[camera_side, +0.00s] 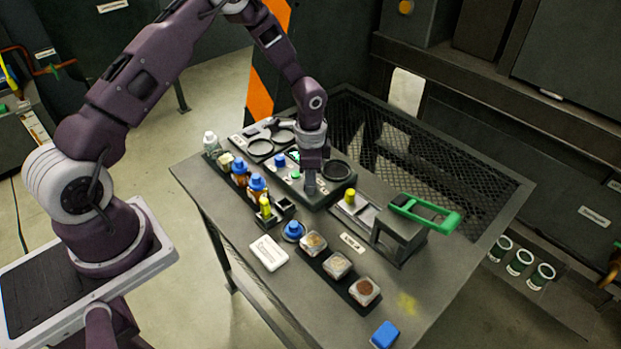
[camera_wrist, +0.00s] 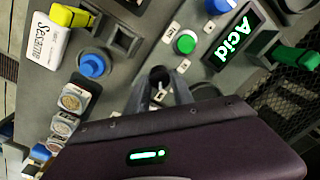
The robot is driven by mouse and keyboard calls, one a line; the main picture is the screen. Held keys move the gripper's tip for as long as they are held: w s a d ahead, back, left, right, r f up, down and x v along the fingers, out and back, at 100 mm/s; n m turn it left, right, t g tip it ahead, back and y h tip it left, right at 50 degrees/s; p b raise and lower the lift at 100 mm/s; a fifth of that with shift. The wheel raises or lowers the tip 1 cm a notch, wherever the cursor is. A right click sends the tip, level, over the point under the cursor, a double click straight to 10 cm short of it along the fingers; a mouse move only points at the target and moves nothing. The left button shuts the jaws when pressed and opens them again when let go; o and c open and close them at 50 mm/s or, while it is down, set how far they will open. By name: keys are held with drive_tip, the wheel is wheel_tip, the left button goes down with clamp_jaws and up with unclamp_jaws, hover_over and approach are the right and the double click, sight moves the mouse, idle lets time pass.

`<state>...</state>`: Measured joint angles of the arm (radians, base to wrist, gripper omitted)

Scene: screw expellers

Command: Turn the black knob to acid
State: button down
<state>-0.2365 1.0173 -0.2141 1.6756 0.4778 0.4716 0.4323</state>
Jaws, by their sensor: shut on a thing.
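The black knob (camera_wrist: 159,76) sits on the dark control unit, between my fingertips in the wrist view. My gripper (camera_wrist: 160,92) is shut on it; it also shows in the side view (camera_side: 311,183), pointing down at the front of the unit (camera_side: 318,197). There the gripper mostly hides the knob. The display (camera_wrist: 232,35) on the unit reads "Acid" in lit green letters. It is small in the side view (camera_side: 293,155). A round green button (camera_wrist: 185,43) lies between the knob and the display.
A blue knob (camera_side: 280,160) is on the same unit. Bottles with blue caps (camera_side: 257,184) stand left of it. A white "Sesame" block (camera_side: 268,253), a tray of jars (camera_side: 338,265) and a green-handled press (camera_side: 424,213) are nearby. The table's front right is mostly clear.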

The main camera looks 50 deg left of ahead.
drive_tip(key=shift+m, duration=0.6)
drive_tip(key=c, duration=1.1)
unclamp_jaws()
wheel_tip(320, 180, up, 7)
drive_tip(key=shift+s+d+r, duration=0.1)
drive_tip(key=shift+s, duration=0.05)
